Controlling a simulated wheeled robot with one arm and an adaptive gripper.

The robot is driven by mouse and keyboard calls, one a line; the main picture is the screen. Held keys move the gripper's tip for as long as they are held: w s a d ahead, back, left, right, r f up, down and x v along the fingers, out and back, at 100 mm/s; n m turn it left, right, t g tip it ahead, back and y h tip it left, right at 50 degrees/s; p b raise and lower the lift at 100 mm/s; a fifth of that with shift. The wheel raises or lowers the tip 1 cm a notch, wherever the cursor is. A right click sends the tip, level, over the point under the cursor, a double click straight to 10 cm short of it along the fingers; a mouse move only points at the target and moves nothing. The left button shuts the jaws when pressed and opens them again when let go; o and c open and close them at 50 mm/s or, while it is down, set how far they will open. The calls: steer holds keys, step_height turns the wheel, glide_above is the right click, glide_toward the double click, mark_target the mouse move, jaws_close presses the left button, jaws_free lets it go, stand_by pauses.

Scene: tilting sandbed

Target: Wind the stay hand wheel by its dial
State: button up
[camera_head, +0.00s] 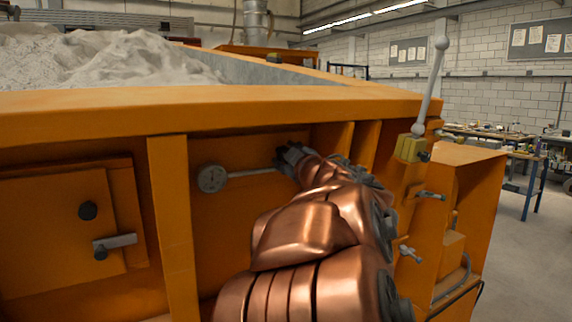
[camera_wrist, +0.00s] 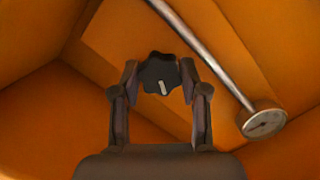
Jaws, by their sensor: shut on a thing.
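The stay hand wheel shows in the wrist view as a dark lobed knob (camera_wrist: 157,70) with a pale mark on its face. My gripper (camera_wrist: 160,78) has one finger on each side of it and is shut on it. The round pale dial (camera_head: 212,178) is at the left end of a thin metal rod (camera_head: 252,173) in the orange recess. The dial (camera_wrist: 264,122) is at lower right in the wrist view, with a dark needle; its reading is too small to tell. In the head view my gripper (camera_head: 290,160) is at the rod's right end, and the wheel is mostly hidden.
The orange sandbed frame (camera_head: 200,102) runs above the recess, with sand (camera_head: 110,60) behind it. A panel with a black knob (camera_head: 88,211) and a latch (camera_head: 114,242) is at left. A ball-topped lever (camera_head: 430,88) stands at right, with small handles below it.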

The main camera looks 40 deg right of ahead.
steer(key=n+b, duration=0.3)
steer(key=n+h+b, duration=0.1)
steer(key=n, duration=0.1)
steer(key=shift+a+f+t+b, duration=0.1)
steer(key=shift+f+t+b, duration=0.15)
steer(key=shift+t+b, duration=0.05)
steer(key=n+b, duration=0.4)
steer(key=shift+n+t, duration=0.3)
steer(key=shift+t, duration=0.1)
steer(key=shift+r, duration=0.1)
steer(key=o, duration=1.1)
steer(key=shift+o, duration=0.2)
steer(key=v, duration=1.2)
steer(key=shift+a, duration=0.15)
